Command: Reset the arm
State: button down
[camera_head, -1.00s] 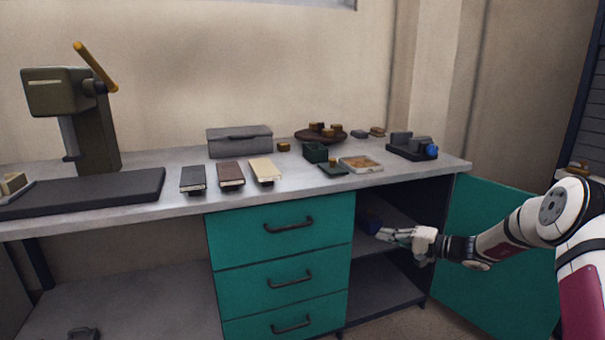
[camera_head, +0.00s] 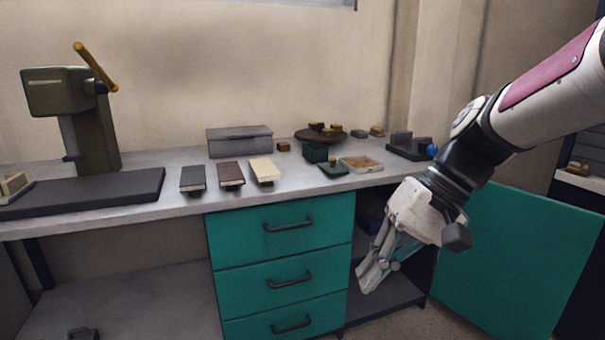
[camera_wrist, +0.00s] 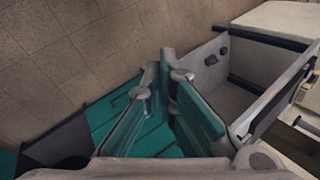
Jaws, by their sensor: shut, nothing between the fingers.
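My gripper (camera_head: 368,277) is shut and empty in the head view. It hangs with its fingers pointing down and left, in front of the open cabinet compartment (camera_head: 385,297) at the right of the workbench (camera_head: 130,206). In the wrist view my gripper's fingers (camera_wrist: 168,62) meet at their tips, with teal drawer fronts (camera_wrist: 115,105) behind them. My arm comes in from the upper right. A dark blue item (camera_head: 370,218) sits inside the compartment, partly hidden by my gripper.
The teal cabinet door (camera_head: 510,260) stands open at the right. Teal drawers (camera_head: 285,275) are shut left of the compartment.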

jog(key=s+d+f+h, duration=0.2)
jog(key=s+d+h, duration=0.15)
jog(key=s, duration=0.85)
jog(key=s+d+f+h, duration=0.1)
jog(key=s+d+h, duration=0.3)
jog(key=s, duration=0.7)
notch_tip(320, 180, up, 32)
jog(key=d+t+y+p, duration=0.1)
jog(key=t+p, duration=0.3)
jog(key=p, duration=2.5)
jog(key=shift+d+f+t+p, duration=0.25)
jog(key=shift+d+t+p, duration=0.05)
jog(key=shift+d+p, duration=0.05)
